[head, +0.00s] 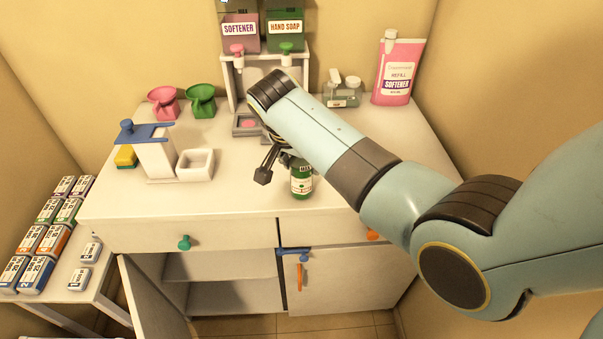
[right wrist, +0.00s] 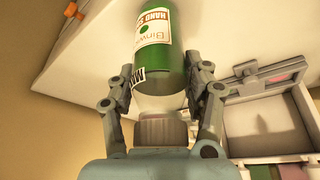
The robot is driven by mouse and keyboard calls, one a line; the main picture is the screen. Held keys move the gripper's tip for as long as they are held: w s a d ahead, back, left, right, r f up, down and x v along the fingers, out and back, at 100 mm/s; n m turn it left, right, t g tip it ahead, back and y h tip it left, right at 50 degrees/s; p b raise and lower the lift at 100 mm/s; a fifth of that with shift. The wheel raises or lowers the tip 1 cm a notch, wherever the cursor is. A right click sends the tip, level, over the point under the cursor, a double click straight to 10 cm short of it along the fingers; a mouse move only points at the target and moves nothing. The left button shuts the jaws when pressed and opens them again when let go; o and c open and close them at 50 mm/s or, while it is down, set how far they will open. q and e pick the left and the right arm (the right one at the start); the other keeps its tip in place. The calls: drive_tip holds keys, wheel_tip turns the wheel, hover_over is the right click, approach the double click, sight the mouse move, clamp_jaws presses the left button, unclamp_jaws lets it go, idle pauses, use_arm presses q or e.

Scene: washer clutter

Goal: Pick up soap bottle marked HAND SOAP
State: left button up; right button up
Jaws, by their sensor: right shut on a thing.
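A green bottle with a white label (head: 301,184) is at the front of the white counter, below my right forearm. In the right wrist view the bottle (right wrist: 158,45) shows its label, which reads HAND SOAP, and its cap end points toward my palm. My right gripper (right wrist: 160,85) is shut on the bottle, one finger on each side of its upper part. In the head view the arm hides most of this gripper and the bottle's top. I cannot tell whether the bottle's base touches the counter (head: 235,200). My left gripper is not in view.
Dispensers marked SOFTENER (head: 240,32) and HAND SOAP (head: 285,30) stand at the back. A pink refill pouch (head: 398,75) is at the back right. A white scoop stand (head: 155,155) and a square bowl (head: 195,165) are left. A lower cabinet door (head: 150,305) is open.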

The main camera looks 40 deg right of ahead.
drive_tip(key=c, duration=0.5)
drive_tip(key=shift+o, duration=0.2)
